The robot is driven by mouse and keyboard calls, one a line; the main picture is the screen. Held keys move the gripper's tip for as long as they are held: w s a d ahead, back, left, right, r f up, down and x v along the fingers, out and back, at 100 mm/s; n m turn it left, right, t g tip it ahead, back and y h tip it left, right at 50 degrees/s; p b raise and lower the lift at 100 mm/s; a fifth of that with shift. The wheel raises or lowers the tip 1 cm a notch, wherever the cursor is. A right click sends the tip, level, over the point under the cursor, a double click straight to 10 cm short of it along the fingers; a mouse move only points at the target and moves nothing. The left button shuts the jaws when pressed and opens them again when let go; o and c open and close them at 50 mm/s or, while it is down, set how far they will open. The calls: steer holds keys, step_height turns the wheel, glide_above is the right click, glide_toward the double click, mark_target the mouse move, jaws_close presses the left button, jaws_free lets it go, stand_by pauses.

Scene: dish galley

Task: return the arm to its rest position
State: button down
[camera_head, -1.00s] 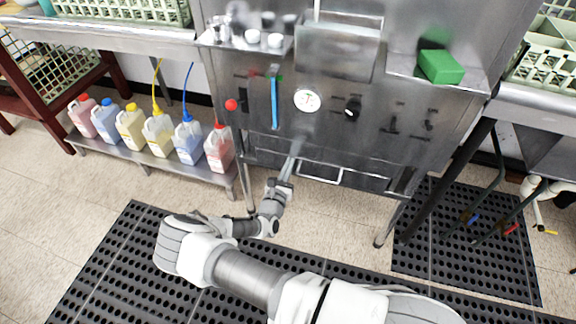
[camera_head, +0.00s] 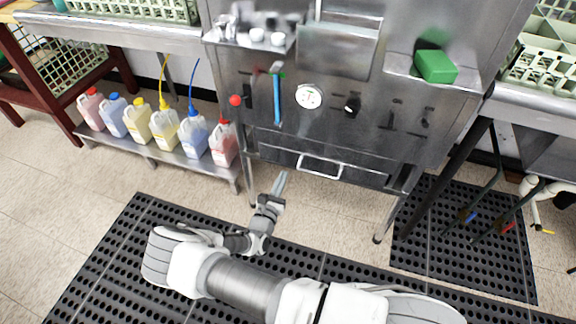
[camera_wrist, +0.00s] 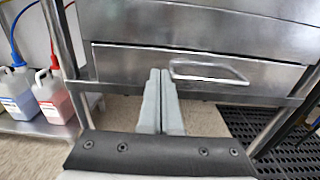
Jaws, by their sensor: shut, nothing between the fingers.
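My gripper (camera_head: 281,180) is in front of the lower part of the steel dish machine (camera_head: 330,130), below its panel and apart from it. In the wrist view my gripper (camera_wrist: 160,76) has its two grey fingers side by side, shut with nothing between them. The fingers point toward the machine's lower drawer front (camera_wrist: 125,60), to the left of its handle (camera_wrist: 208,71). My arm reaches across the lower part of the head view, bent at the elbow.
Several coloured jugs (camera_head: 165,130) stand on a low steel shelf (camera_head: 150,152) at left. A green block (camera_head: 435,66) sits on the machine's right ledge. A black perforated mat (camera_head: 120,245) covers the floor below. The machine's legs (camera_head: 390,218) and a right-hand counter flank it.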

steer(key=p+v, duration=0.1)
steer(key=v, duration=0.4)
steer(key=shift+s, duration=0.4)
steer(key=s+d+r+m+g+h, duration=0.1)
steer(key=s+d+r+m+g, duration=0.3)
steer(key=r+m, duration=0.5)
steer(key=s+d+r+m+g, duration=0.1)
steer(key=d+r+m+g, duration=0.6)
steer(key=r, duration=0.4)
steer(key=s+d+r+m+g+h, duration=0.1)
steer(key=s+d+r+m+g, duration=0.3)
steer(key=r+m, duration=0.5)
steer(key=s+d+r+m+t+y, duration=0.2)
steer(key=s+r+m+t+y, duration=0.4)
steer(key=s+r, duration=0.9)
step_height(320, 180, up, 21)
steer(key=w+m+g+y+p, duration=0.1)
steer(key=g+p, duration=0.1)
steer(key=p, duration=1.8)
steer(key=shift+w+d+y, duration=0.15)
steer(key=shift+w+y, duration=0.1)
steer(key=shift+y, duration=0.15)
